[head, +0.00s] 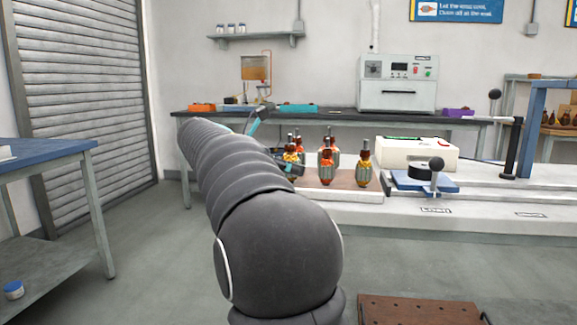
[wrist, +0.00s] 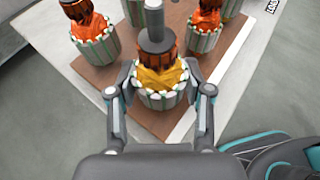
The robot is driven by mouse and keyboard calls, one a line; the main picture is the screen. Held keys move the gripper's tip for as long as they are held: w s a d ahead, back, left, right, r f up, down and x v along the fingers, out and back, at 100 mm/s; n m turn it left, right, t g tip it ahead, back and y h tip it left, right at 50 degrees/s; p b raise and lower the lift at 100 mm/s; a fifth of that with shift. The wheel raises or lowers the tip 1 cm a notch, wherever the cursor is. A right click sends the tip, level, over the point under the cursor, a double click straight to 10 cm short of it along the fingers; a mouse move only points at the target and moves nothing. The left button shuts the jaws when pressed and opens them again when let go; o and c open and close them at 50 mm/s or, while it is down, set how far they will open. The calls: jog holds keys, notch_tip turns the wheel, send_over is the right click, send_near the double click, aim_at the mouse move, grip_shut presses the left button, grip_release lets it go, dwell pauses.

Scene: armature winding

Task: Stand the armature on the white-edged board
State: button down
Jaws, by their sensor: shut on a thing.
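My gripper (wrist: 166,92) is shut on an armature with yellow windings (wrist: 161,76), one finger on each side of its striped core. The armature is upright, its shaft pointing up. In the head view this armature (head: 291,154) is partly hidden by my arm and gripper (head: 287,169). It is over the brown, white-edged board (wrist: 228,42); the white strip runs along the right in the wrist view. I cannot tell whether its base touches the board. Other armatures with orange windings stand on the board, one to the left (wrist: 95,35) and one to the right (wrist: 205,22).
The board lies on a pale bench. Right of it are a blue fixture with a black knob (head: 424,184) and a cream box (head: 415,154). A back bench holds a control unit (head: 398,84). A brown perforated plate (head: 420,311) is low in front.

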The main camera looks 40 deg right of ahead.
jog(key=shift+c, duration=2)
grip_release()
jog(key=v, duration=1.2)
